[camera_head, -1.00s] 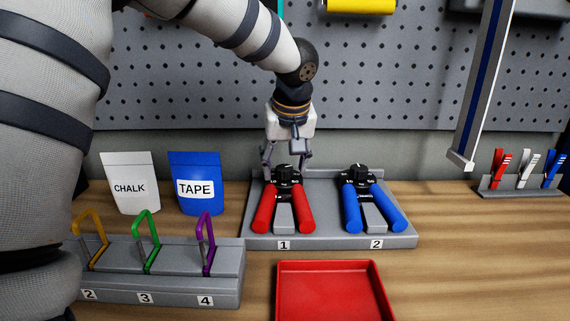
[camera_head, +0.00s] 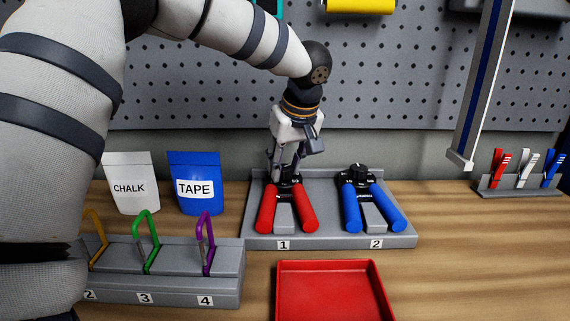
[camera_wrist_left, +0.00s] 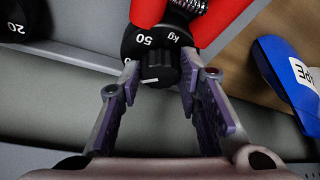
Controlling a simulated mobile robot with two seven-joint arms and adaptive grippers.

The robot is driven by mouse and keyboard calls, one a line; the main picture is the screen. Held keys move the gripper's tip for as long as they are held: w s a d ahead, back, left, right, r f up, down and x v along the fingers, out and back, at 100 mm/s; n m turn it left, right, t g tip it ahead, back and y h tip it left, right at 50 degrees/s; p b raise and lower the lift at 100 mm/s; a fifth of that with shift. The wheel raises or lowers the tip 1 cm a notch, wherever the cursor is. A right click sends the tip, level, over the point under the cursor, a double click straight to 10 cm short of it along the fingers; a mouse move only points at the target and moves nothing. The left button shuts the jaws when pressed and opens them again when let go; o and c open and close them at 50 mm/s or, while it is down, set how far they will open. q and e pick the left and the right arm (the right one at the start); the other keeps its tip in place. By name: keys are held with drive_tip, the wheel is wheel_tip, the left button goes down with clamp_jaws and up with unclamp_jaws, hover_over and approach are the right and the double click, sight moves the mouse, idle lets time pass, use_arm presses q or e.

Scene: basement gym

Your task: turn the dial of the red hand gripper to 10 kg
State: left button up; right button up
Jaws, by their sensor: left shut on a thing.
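The red hand gripper (camera_head: 304,208) lies in slot 1 of a grey holder, its two red handles toward me. Its black dial, partly hidden in the head view, shows in the left wrist view (camera_wrist_left: 142,42) with "50" and "kg" printed on it and a white mark on the knob. My left gripper (camera_head: 284,176) reaches down from above and is shut on the dial's knob, one finger on each side, as the left wrist view shows (camera_wrist_left: 160,75). The "10" cannot be read here. My right gripper is not in view.
A blue hand gripper (camera_head: 390,208) lies in slot 2 of the grey holder (camera_head: 330,240). A red tray (camera_head: 330,266) is in front. A carabiner rack (camera_head: 170,291), chalk pouch (camera_head: 131,185) and blue tape pouch (camera_head: 196,200) stand left. A pegboard (camera_head: 400,80) rises behind.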

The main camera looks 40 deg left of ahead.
use_arm(q)
drive_tip(key=o, duration=1.1)
drive_tip(key=shift+o, duration=0.2)
drive_tip(key=v, duration=1.2)
